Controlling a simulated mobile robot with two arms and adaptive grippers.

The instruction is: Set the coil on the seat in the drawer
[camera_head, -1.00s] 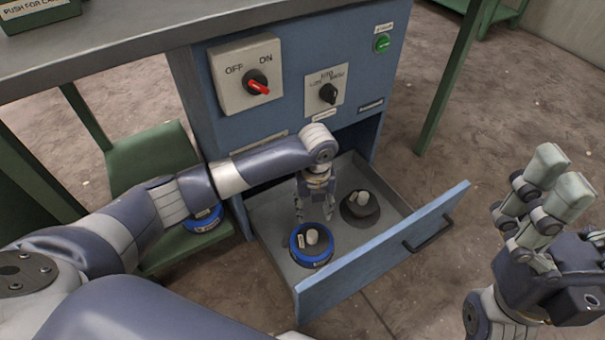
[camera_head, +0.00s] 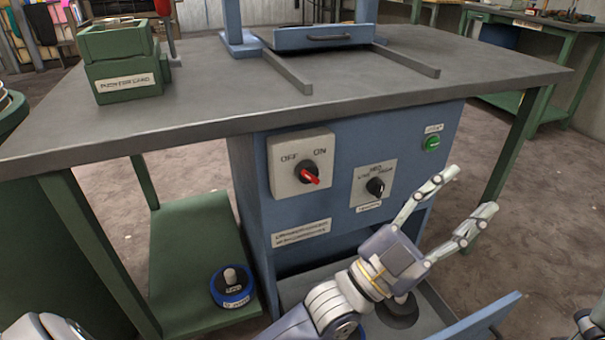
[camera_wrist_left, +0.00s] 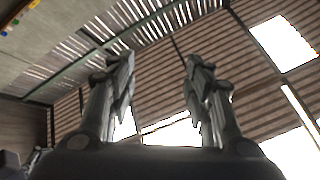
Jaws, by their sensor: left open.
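A blue-rimmed coil (camera_head: 231,294) with a pale knob stands on the green lower shelf (camera_head: 190,245), left of the cabinet. The open drawer (camera_head: 436,302) is partly in view at the bottom. In it a dark round seat (camera_head: 399,314) shows beside my left wrist; the rest of the drawer is hidden by my arm or below the frame. My left gripper (camera_head: 467,192) is raised above the drawer, open and empty, its fingers pointing up and right. In the left wrist view its fingers (camera_wrist_left: 160,62) are spread with only roof between them. My right gripper (camera_head: 590,322) barely shows at the right edge.
The blue cabinet (camera_head: 440,155) carries a red-handled switch (camera_head: 310,175), a black knob (camera_head: 375,187) and a green button (camera_head: 432,143). The grey worktop (camera_head: 200,125) lies above, with green boxes (camera_head: 125,75) at left. Table legs stand at both sides.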

